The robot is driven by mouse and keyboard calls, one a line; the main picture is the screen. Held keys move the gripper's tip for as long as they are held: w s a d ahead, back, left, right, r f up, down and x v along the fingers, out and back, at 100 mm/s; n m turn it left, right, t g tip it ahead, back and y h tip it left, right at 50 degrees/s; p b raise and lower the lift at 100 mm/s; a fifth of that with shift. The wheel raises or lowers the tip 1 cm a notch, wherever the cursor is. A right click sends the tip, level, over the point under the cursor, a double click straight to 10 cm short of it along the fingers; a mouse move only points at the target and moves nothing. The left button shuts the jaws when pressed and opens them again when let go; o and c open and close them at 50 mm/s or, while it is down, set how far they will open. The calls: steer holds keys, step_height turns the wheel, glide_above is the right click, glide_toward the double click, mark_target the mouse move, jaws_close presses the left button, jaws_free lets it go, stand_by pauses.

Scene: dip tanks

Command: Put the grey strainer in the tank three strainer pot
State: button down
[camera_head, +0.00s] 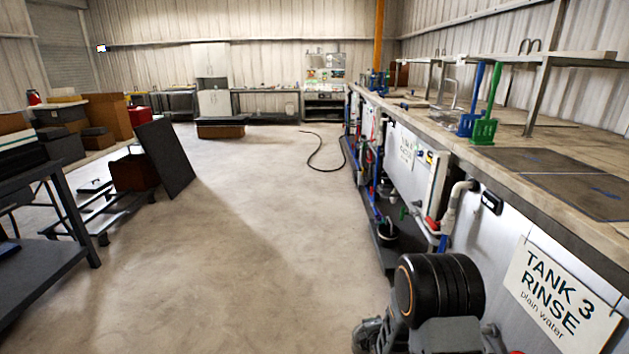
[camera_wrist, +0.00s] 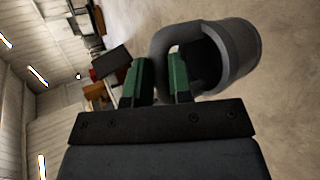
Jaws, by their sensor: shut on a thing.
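In the wrist view my gripper (camera_wrist: 161,62) has its green fingers closed about the looped handle of a dark grey, cup-shaped strainer (camera_wrist: 238,55). The strainer hangs to the right of the fingers, its hollow side partly in view. In the head view my arm hides the gripper and strainer. The tank three sign (camera_head: 560,293) hangs on the near tank's front at the right. A dark round pot (camera_head: 387,234) stands low beside the tank pipes. I cannot tell whether it is the tank three strainer pot.
The long bench top (camera_head: 560,150) runs along the right, with green (camera_head: 484,131) and blue (camera_head: 468,124) long-handled tools on it. Pipes and valves line its front. A black hose (camera_head: 326,163) lies on the floor. The middle floor is clear. A dark table (camera_head: 40,190) stands left.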

step_height(320, 180, up, 11)
steer(key=p, duration=0.9)
steer(key=s+f, duration=0.3)
steer(key=s, duration=0.5)
steer(key=shift+d, duration=0.15)
